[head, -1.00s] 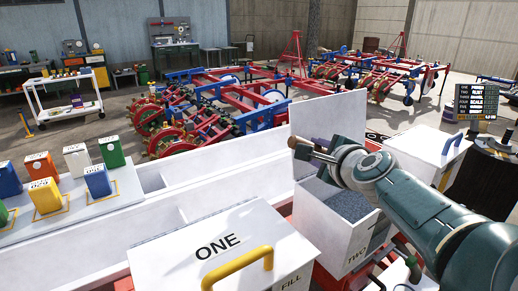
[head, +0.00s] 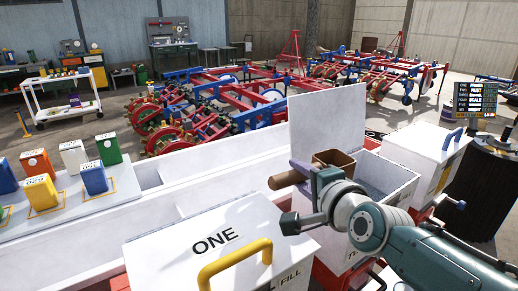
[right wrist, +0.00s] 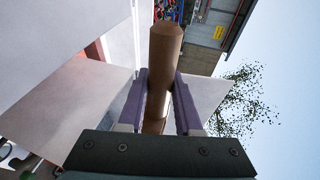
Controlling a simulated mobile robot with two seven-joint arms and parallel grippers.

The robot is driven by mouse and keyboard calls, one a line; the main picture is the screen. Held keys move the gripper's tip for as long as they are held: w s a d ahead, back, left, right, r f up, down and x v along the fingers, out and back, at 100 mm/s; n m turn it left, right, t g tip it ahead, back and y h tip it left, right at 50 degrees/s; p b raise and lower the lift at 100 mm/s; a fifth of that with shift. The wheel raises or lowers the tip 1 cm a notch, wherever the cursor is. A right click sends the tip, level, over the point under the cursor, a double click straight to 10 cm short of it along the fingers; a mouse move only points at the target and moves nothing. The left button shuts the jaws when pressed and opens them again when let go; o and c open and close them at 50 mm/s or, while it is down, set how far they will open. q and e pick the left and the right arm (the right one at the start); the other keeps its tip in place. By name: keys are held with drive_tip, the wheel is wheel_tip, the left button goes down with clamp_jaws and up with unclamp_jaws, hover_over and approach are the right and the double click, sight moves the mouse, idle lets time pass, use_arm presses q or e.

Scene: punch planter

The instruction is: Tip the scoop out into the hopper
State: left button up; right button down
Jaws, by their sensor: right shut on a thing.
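My right gripper (head: 303,172) is shut on the handle (head: 285,180) of a brown scoop. In the right wrist view, the purple fingers (right wrist: 161,100) press both sides of the brown handle (right wrist: 165,55). A scatter of dark specks (right wrist: 245,105) shows beside it; I cannot tell whether they are falling grains. The bowl's inside is mostly hidden. My left gripper is out of view.
Closed hopper ONE (head: 170,255), with a yellow handle (head: 235,262), stands at front left. The raised white lid (head: 328,118) stands behind hopper TWO. Another closed white box (head: 425,155) is to the right. Coloured packets (head: 93,177) stand on a white shelf at left.

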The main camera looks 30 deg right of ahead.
drive_tip(key=shift+r, duration=0.1)
drive_tip(key=shift+w+r+p, duration=0.1)
drive_tip(key=shift+p, duration=0.2)
wheel_tip(320, 180, up, 5)
drive_tip(key=p, duration=0.5)
